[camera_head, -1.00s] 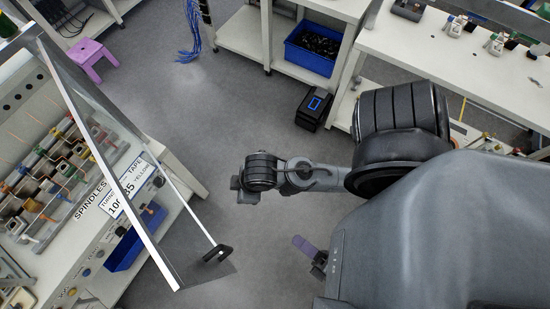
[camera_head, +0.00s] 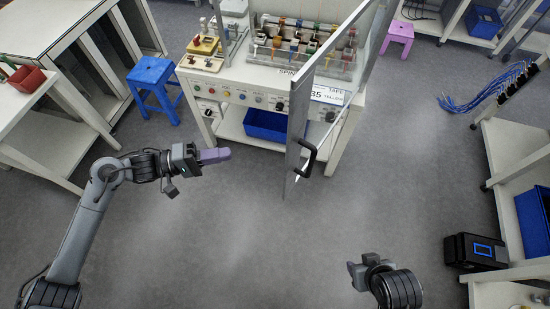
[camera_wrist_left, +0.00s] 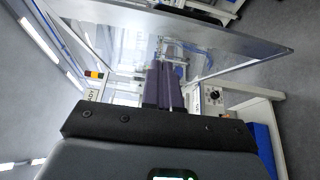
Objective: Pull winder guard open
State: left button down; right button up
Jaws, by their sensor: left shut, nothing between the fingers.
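The winder guard is a clear panel in a grey metal frame (camera_head: 298,125). In the head view it stands swung out from the front of the winder bench (camera_head: 262,82), with open space between them. Its black handle (camera_head: 307,160) is near the low front end of the frame. My left gripper (camera_head: 226,154) is shut and empty, with purple fingers pointing right. It is left of the handle and clear of it. In the left wrist view the shut fingers (camera_wrist_left: 164,86) show in front of a metal-edged clear panel (camera_wrist_left: 235,62).
A blue stool (camera_head: 154,80) stands left of the bench and a purple stool (camera_head: 398,34) behind it at the right. A blue bin (camera_head: 267,122) sits on the bench's lower shelf. A black case (camera_head: 475,251) is on the floor at right. The floor before the guard is clear.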

pick_arm(q)
jog(key=d+r+p, duration=0.1)
jog(key=d, duration=1.2)
jog(key=shift+w+p, duration=0.35)
pick_arm(e)
jog(key=shift+s+r, duration=0.25)
jog(key=shift+r, duration=0.45)
pick_arm(q)
jog(key=shift+d, duration=0.15)
